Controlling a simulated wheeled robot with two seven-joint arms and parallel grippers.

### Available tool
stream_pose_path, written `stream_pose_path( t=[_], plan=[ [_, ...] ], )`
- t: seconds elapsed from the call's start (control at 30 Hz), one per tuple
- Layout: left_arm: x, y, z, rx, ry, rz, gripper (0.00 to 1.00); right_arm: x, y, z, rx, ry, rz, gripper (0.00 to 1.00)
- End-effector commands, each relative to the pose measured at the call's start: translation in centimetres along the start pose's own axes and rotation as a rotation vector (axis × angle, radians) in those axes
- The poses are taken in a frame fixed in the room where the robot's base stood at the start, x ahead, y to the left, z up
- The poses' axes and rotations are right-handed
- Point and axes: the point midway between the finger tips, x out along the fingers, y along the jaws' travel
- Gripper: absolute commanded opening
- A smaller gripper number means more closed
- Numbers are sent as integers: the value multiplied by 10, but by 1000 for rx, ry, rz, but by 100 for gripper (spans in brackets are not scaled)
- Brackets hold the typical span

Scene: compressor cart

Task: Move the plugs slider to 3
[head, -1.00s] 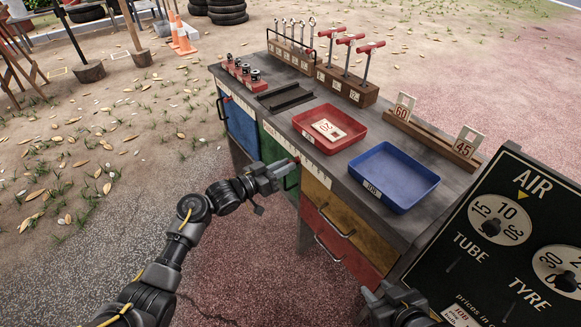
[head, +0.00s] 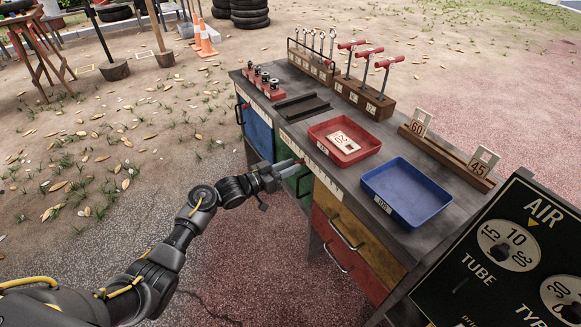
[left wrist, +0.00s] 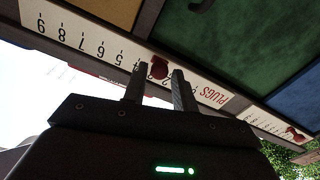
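The plugs slider is a red knob (left wrist: 159,67) on a white number strip (left wrist: 95,45) along the cart's front edge. In the left wrist view the strip appears upside down, with the PLUGS label right of the knob and higher numbers to its left. The knob sits near the low numbers, between 4 and the label. The fingers hide the exact number. My left gripper (left wrist: 160,78) has a finger close on each side of the knob and appears shut on it. In the head view the left gripper (head: 284,172) is at the strip. My right gripper is out of view.
The cart top carries a red tray (head: 320,133), a blue tray (head: 385,208), a tool rack (head: 363,100) and number cards (head: 418,122). Drawers with handles (head: 345,235) lie below the strip. A black AIR panel (head: 515,205) stands at the right.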

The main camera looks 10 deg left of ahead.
Motion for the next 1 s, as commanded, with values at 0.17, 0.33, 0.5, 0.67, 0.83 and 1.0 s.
stream_pose_path(
  t=[0.17,0.33,0.5,0.67,0.83,1.0],
  plan=[
    [1,1,0,0,0,2,41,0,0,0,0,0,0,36],
    [1,1,0,0,0,3,41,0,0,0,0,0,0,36],
    [-11,1,0,0,-1,1,41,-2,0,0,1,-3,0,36],
    [-42,0,0,1,-2,0,41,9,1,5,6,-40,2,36],
    [-75,1,0,0,-3,1,41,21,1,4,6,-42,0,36],
    [-98,1,0,1,-1,2,41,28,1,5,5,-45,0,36]
  ],
)
